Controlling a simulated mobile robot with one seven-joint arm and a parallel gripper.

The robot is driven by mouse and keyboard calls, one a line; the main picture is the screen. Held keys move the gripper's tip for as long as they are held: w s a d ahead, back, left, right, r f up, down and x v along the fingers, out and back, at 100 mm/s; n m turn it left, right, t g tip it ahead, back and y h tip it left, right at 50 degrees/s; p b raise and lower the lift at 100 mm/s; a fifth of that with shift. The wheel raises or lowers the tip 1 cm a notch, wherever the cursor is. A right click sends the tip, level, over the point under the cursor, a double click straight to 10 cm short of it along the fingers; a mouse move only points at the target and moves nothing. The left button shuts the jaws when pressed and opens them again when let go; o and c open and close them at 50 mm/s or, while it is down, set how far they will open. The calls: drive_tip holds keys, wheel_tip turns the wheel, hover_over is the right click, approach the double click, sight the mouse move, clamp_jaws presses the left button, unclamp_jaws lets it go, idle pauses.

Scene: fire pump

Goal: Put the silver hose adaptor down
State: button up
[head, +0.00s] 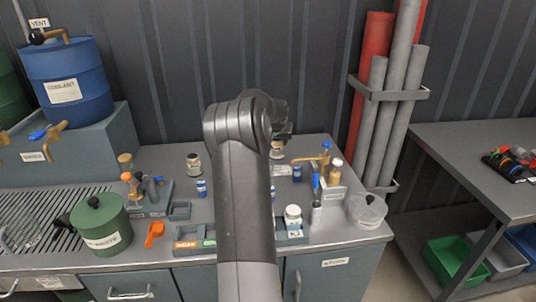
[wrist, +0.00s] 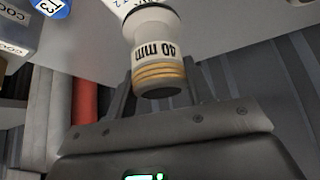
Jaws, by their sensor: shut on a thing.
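The silver hose adaptor (wrist: 152,45) is between the fingers of my gripper (wrist: 158,82) in the wrist view. It has a pale body, a black "40 mm" label, gold-coloured rings and a dark end towards the gripper palm. My gripper is shut on it. In the head view my arm hides most of the gripper (head: 284,130), and a small part of the adaptor (head: 277,150) shows beside the arm, towards the back of the bench. I cannot tell whether its far end touches the bench.
The grey bench (head: 235,262) holds a similar pale fitting (head: 193,163), blue cans (head: 201,188), a green waste pot (head: 100,225), an orange tool (head: 154,234), a white jar (head: 293,215) and a clear container (head: 367,210). A blue coolant drum (head: 67,80) stands left.

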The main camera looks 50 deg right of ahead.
drive_tip(key=shift+w+a+f, duration=0.1)
drive_tip(key=shift+w+f, duration=0.55)
drive_tip(key=shift+f, duration=0.4)
drive_tip(key=shift+w+a+f, duration=0.1)
drive_tip(key=shift+w+f, duration=0.55)
drive_tip(key=shift+f, duration=0.4)
drive_tip(key=shift+w+a+f, duration=0.1)
drive_tip(key=shift+w+f, duration=0.55)
drive_tip(key=shift+f, duration=0.4)
drive_tip(key=shift+f, duration=0.15)
drive_tip(key=o, duration=1.2)
